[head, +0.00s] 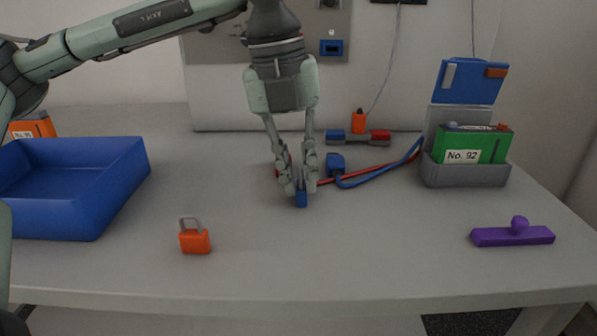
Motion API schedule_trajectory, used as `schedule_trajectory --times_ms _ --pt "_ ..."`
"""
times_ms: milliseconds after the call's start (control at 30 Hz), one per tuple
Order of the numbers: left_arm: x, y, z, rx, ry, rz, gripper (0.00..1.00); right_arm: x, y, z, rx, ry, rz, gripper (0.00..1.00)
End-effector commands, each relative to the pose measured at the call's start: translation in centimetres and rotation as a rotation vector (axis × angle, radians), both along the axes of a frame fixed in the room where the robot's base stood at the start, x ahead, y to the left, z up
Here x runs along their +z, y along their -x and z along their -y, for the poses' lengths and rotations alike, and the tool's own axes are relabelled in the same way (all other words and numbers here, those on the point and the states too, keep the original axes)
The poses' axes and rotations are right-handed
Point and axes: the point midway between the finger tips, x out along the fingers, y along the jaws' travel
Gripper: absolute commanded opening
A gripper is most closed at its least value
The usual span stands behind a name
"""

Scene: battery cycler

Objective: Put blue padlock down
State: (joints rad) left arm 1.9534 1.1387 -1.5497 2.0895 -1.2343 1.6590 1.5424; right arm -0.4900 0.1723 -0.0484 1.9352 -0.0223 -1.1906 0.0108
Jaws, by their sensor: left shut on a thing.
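My left gripper (301,188) points straight down over the middle of the table. It is shut on a small blue block, the blue padlock (302,199), whose lower part shows below the fingertips. The padlock's upper part is hidden between the fingers. It is at or just above the table surface; I cannot tell whether it touches. My right gripper is not in the head view.
An orange padlock (195,239) stands front left, near a blue bin (120,195). Red and blue cables (375,177) lie behind the gripper. A grey holder (465,176) with a green battery (487,146) and a purple handled bar (513,235) are at right. The front middle is clear.

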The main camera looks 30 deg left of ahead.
Motion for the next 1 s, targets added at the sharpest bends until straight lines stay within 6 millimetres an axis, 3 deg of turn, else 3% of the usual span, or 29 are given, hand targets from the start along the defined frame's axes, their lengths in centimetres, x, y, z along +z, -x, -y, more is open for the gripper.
schedule_trajectory --times_ms 67,100,233,600,667,1000 --pt "-0.2 0.0 0.0 0.000 0.000 0.000 0.00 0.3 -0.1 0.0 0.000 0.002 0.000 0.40" --pt "-0.1 0.0 0.0 0.000 0.000 0.000 0.18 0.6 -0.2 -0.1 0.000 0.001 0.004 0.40" --pt "-0.1 0.0 0.0 0.000 0.000 0.000 0.34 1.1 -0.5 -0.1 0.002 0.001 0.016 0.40" --pt "0.3 0.0 0.0 0.000 -0.001 0.001 0.34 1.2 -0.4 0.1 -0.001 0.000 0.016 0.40" --pt "0.7 0.0 -0.1 0.000 0.000 0.002 0.34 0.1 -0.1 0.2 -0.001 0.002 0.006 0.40" --pt "7.8 0.5 -0.9 0.000 0.001 0.003 0.34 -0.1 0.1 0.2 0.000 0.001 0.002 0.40"
